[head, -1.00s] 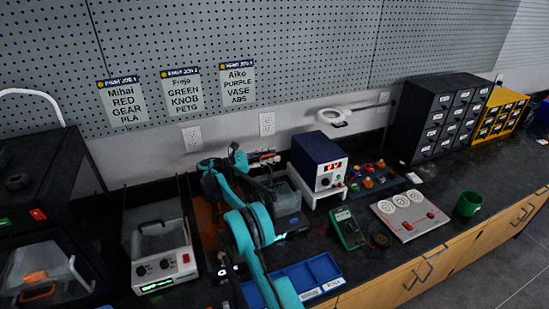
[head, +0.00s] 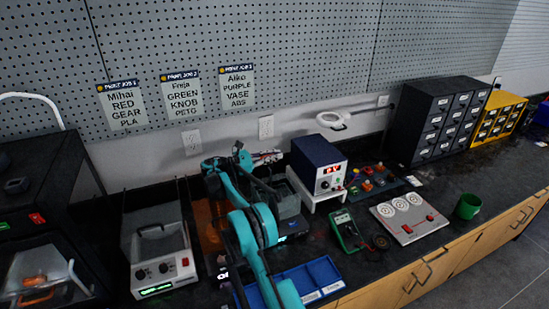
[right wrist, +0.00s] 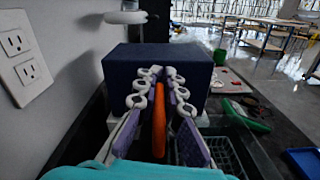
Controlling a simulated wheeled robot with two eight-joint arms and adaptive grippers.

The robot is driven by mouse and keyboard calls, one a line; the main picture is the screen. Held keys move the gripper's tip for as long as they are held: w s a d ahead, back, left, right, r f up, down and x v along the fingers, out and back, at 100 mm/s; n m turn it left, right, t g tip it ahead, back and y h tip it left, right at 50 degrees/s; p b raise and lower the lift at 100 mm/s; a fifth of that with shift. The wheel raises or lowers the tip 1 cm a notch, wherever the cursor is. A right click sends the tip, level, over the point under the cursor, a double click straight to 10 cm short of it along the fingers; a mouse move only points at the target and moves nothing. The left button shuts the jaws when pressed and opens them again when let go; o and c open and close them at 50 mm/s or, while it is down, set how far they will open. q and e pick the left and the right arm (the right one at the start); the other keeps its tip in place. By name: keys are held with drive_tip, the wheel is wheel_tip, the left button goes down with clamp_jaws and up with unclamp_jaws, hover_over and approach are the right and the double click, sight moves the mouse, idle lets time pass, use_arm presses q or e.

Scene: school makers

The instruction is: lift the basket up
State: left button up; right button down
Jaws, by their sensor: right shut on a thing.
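My right gripper (head: 266,157) is at the middle of the bench, just left of the blue power supply. In the right wrist view its ringed fingers (right wrist: 158,88) are shut on an upright orange piece (right wrist: 159,125), which looks like the basket's handle. The dark mesh basket (right wrist: 228,152) shows below and to the right of the fingers, partly covered by them. In the head view my teal arm and gripper hide most of the basket, so its height above the bench cannot be told. My left gripper is not in view.
The blue power supply (head: 317,162) stands close to the gripper on a white stand. A green multimeter (head: 347,230), a blue tray (head: 311,277) and a white board (head: 408,217) lie on the right. A grey tank device (head: 157,245) stands on the left.

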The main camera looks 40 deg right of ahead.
wheel_tip(320, 180, up, 7)
drive_tip(key=p, duration=0.2)
drive_tip(key=shift+p, duration=0.3)
drive_tip(key=shift+w+d+f, duration=0.1)
drive_tip(key=c, duration=1.7)
unclamp_jaws()
drive_tip(key=shift+o, duration=0.3)
drive_tip(key=v, duration=1.2)
